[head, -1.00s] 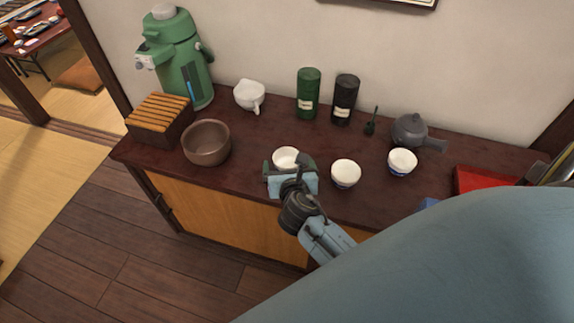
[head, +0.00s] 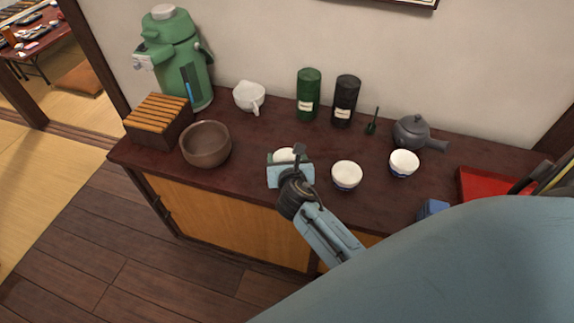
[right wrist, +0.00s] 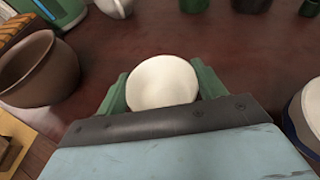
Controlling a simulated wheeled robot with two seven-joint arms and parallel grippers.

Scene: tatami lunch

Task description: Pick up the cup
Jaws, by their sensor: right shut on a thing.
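A white cup (head: 284,154) is at the front middle of the dark red counter, mostly hidden by my right gripper (head: 287,160) in the head view. In the right wrist view the cup (right wrist: 162,82) sits between the two green fingers of my right gripper (right wrist: 160,92), which is shut on it. Whether the cup touches the counter cannot be told. Two more white cups with blue bases stand to the right, one near (head: 346,174) and one further right (head: 403,162). My left gripper is not in view.
A brown bowl (head: 206,144) stands left of the held cup; it also shows in the right wrist view (right wrist: 38,70). Behind are a white spouted pitcher (head: 249,97), green canister (head: 308,95), black canister (head: 345,101) and grey teapot (head: 412,131). A red tray (head: 486,184) lies right.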

